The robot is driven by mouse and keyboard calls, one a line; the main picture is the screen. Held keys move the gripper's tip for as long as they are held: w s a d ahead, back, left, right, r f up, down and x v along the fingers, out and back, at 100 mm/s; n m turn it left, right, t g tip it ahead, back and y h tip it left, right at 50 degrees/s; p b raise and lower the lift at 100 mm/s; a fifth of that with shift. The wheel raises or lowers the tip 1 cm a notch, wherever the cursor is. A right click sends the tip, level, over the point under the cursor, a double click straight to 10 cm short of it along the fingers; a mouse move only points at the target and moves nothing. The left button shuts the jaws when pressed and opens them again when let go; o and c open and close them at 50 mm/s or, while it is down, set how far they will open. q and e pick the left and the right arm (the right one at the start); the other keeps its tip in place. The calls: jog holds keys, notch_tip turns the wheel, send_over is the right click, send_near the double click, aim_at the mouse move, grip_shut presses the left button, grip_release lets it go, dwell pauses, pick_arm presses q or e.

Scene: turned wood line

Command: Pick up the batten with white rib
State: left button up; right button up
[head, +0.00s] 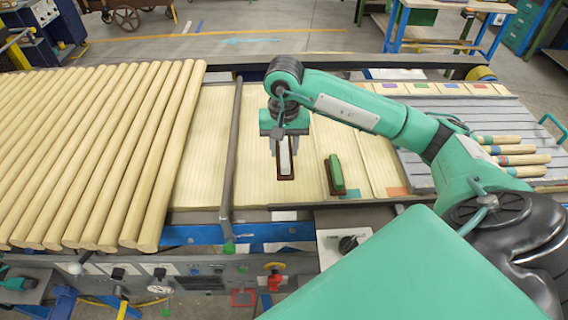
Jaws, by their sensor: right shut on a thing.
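The batten with white rib (285,158) is a short dark brown piece with a white strip along its top. It is over the pale ribbed boards in the middle of the line. My right gripper (284,146) comes down on it from above and is shut on it near its far end. I cannot tell whether the batten touches the boards. A similar dark batten with a green rib (337,175) lies just to the right, apart from the gripper. My left gripper is not in view.
Long round wooden poles (100,150) fill the left side. A grey upright bar (231,150) stands between them and the batten. Several turned handles with coloured ends (512,158) lie on the grey slatted bed at right. A control panel (190,278) runs along the front.

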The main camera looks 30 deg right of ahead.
aim_at(284, 145)
notch_tip(284, 145, up, 13)
jog(key=b, duration=0.1)
dwell(0.3)
